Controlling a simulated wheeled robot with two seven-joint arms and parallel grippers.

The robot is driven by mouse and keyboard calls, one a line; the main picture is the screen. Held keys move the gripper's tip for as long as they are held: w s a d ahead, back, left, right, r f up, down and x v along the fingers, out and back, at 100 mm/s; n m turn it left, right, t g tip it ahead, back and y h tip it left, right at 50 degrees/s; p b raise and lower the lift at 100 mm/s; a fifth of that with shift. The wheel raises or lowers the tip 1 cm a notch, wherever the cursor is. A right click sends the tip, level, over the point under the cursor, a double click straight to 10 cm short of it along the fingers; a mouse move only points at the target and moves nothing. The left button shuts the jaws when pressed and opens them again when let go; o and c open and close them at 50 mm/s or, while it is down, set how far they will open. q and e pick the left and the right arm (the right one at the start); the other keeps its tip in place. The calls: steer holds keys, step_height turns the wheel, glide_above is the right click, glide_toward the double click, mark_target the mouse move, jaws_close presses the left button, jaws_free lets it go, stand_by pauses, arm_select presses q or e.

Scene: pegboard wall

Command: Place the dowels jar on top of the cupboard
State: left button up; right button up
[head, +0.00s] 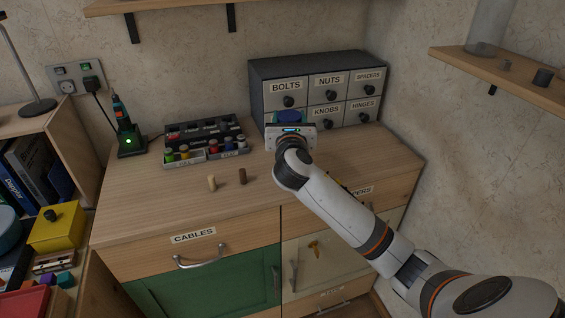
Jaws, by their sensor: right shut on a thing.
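My right gripper (290,130) is over the back of the wooden cupboard top (150,205), in front of the small drawer unit. It is shut on a blue-topped thing (288,116), of which only the upper part shows; my gripper and wrist hide the rest. I cannot tell whether this is the dowels jar, or whether it touches the top. A clear glass cylinder (490,25) stands on the right wall shelf, cut off by the top edge. My left gripper is not in view.
A drawer unit (318,68) stands at the back, with a tray of small bottles (207,152) left of it. A tan peg (211,183) and a brown peg (242,176) stand in front. A green-lit charger (130,142) is at left. The front left top is clear.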

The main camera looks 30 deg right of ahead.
step_height(320, 180, down, 3)
steer(key=shift+f, duration=0.2)
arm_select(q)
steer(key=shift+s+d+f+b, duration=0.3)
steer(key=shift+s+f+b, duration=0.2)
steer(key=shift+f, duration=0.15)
arm_select(e)
steer(key=shift+f, duration=1.8)
steer(key=shift+f, duration=0.15)
steer(key=o, duration=1.6)
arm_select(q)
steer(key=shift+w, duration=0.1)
arm_select(e)
steer(key=shift+a, duration=0.1)
steer(key=shift+s, duration=0.1)
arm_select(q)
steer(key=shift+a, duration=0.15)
arm_select(e)
steer(key=v, duration=1.2)
